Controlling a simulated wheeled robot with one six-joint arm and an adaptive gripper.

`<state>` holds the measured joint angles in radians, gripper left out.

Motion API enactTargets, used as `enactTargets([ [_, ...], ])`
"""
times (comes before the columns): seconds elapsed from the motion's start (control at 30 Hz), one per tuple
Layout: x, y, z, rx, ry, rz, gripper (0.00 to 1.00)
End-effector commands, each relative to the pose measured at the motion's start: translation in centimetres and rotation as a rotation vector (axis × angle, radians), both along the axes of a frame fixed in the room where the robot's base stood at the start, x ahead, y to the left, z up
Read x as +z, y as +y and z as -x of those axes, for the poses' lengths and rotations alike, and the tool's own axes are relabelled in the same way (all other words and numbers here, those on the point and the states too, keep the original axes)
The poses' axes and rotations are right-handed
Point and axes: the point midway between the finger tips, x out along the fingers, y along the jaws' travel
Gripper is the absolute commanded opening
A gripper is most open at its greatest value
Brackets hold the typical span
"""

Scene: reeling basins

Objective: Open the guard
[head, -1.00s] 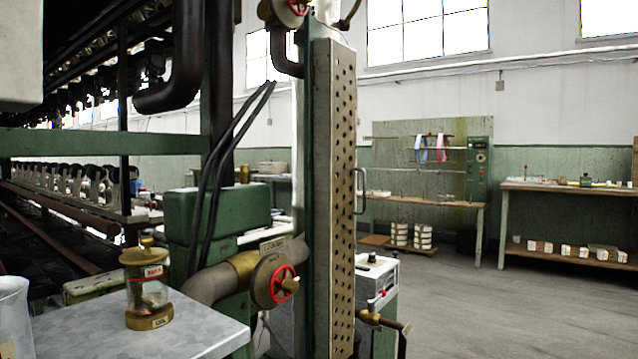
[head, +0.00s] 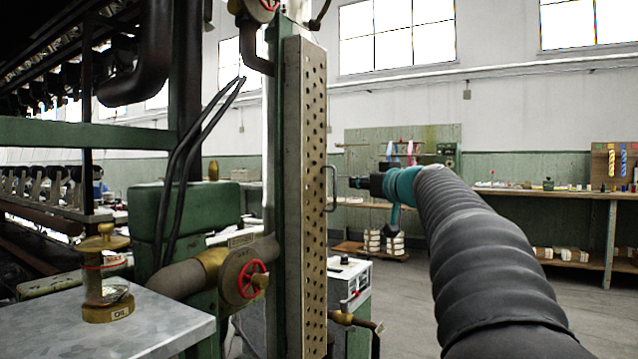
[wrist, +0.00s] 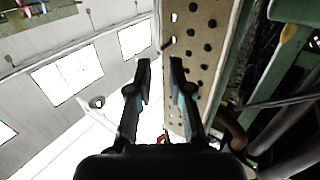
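The guard (head: 305,215) is a tall, narrow, perforated tan panel standing upright against a green post (head: 275,150) in the head view. A metal D-shaped handle (head: 335,188) sticks out from its right edge. My gripper (head: 356,183) is just right of the handle at about its height, pointing at it; contact cannot be made out. In the wrist view the two fingers (wrist: 160,62) are apart with nothing seen between them. The perforated guard (wrist: 197,70) runs beside the right finger, and a short dark bar (wrist: 167,44), probably the handle, shows just beyond the fingertips.
A metal-topped table (head: 150,320) with a brass and glass oiler (head: 105,285) is at lower left. A red valve wheel (head: 251,280) and pipes sit left of the guard. A white-topped box (head: 345,275) and brass tap (head: 350,320) stand low beside it. Open floor (head: 400,295) lies right.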

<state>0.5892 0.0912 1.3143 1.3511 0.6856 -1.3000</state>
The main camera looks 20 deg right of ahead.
Motion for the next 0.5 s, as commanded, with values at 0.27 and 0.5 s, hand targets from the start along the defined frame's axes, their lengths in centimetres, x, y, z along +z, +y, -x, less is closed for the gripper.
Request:
enactTargets([
  [0.27,0.5,-0.2,-3.0,-0.003,-0.009,0.001,0.19],
  [0.5,0.6,0.1,-7.5,-0.003,-0.008,0.002,0.19],
])
